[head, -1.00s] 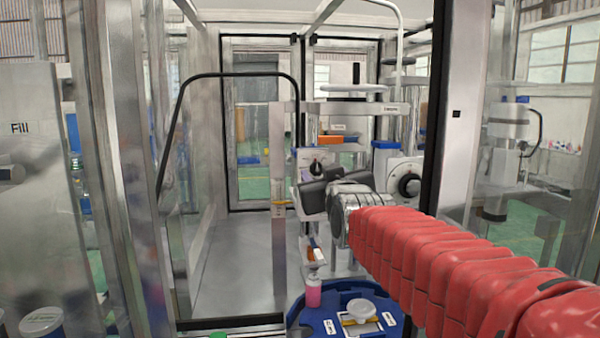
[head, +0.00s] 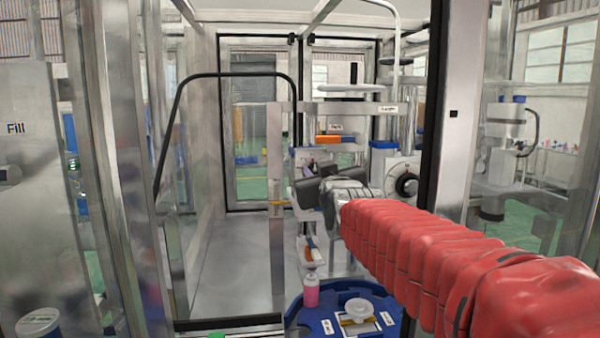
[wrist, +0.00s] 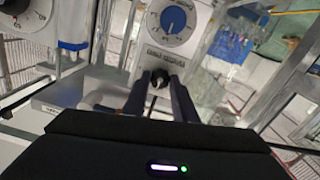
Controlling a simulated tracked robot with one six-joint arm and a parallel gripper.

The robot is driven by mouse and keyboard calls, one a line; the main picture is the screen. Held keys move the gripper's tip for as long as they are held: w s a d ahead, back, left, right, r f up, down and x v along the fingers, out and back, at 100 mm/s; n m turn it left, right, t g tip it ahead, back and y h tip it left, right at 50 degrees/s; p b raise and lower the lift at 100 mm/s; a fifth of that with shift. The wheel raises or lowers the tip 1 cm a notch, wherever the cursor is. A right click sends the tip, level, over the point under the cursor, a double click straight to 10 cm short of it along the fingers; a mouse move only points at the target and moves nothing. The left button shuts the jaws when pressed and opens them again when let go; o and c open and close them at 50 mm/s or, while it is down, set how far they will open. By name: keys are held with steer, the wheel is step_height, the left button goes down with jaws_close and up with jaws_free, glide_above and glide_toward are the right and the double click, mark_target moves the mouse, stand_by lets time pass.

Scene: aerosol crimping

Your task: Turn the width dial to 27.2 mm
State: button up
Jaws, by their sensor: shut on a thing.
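In the head view my gripper (head: 303,182) is at the machine's front and hides the knob and most of the scale.
A larger black dial (head: 406,185) on a white housing stands to the right of my gripper. A metal upright (head: 276,160) is close on the left. Below are a pink bottle (head: 311,291) and a blue round tray (head: 300,320). Glass-panelled frames stand on both sides.

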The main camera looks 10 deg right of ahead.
steer(key=c, duration=0.3)
steer(key=shift+m, duration=0.5)
steer(key=m, duration=0.7)
steer(key=shift+m, duration=0.4)
steer(key=shift+d+f, duration=0.1)
steer(key=o, duration=1)
